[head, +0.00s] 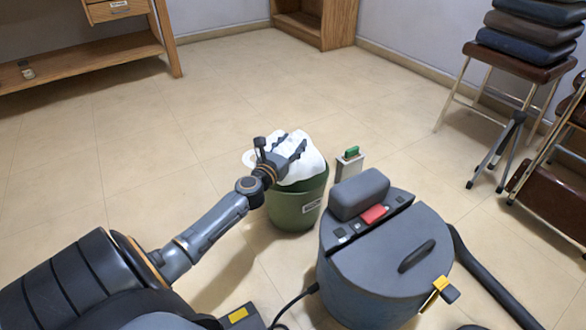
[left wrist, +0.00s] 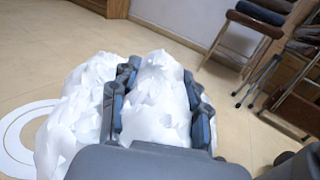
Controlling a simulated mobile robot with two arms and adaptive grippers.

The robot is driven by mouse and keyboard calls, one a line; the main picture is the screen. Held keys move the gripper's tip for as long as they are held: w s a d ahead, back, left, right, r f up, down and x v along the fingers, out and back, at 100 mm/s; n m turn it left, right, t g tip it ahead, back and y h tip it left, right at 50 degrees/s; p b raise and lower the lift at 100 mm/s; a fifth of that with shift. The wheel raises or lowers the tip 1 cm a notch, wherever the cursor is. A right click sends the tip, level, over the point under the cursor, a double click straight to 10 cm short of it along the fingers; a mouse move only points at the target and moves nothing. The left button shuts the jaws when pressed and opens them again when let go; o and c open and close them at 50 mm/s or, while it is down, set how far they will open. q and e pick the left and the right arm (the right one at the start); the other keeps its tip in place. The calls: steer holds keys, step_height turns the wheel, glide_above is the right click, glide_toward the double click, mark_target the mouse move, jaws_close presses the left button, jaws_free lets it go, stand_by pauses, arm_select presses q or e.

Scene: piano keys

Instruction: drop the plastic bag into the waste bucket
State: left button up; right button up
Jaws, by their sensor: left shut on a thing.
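The plastic bag (head: 308,164) is white and crumpled. My left gripper (head: 281,152) is shut on it, and it bulges on both sides of the fingers. In the head view the bag overlaps the mouth of the green waste bucket (head: 293,208); I cannot tell how far it hangs inside the rim. The bucket stands upright on the floor with a small label on its side. In the left wrist view the bag (left wrist: 165,95) shows between and beside the fingers (left wrist: 158,95), and the bucket is hidden. My right gripper is not in view.
A blue-grey vacuum cleaner (head: 385,262) with a black hose (head: 492,285) stands right of the bucket. A small box with a green top (head: 350,163) is behind it. A white ring (left wrist: 22,125) lies left of the bag. Stools and cushions (head: 530,40) stand far right. The floor at left is clear.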

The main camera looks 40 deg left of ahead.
arm_select(q)
steer(key=o, duration=1)
steer(key=shift+s, duration=0.15)
steer(key=v, duration=1.1)
steer(key=shift+s+d, duration=0.1)
steer(key=shift+s, duration=0.25)
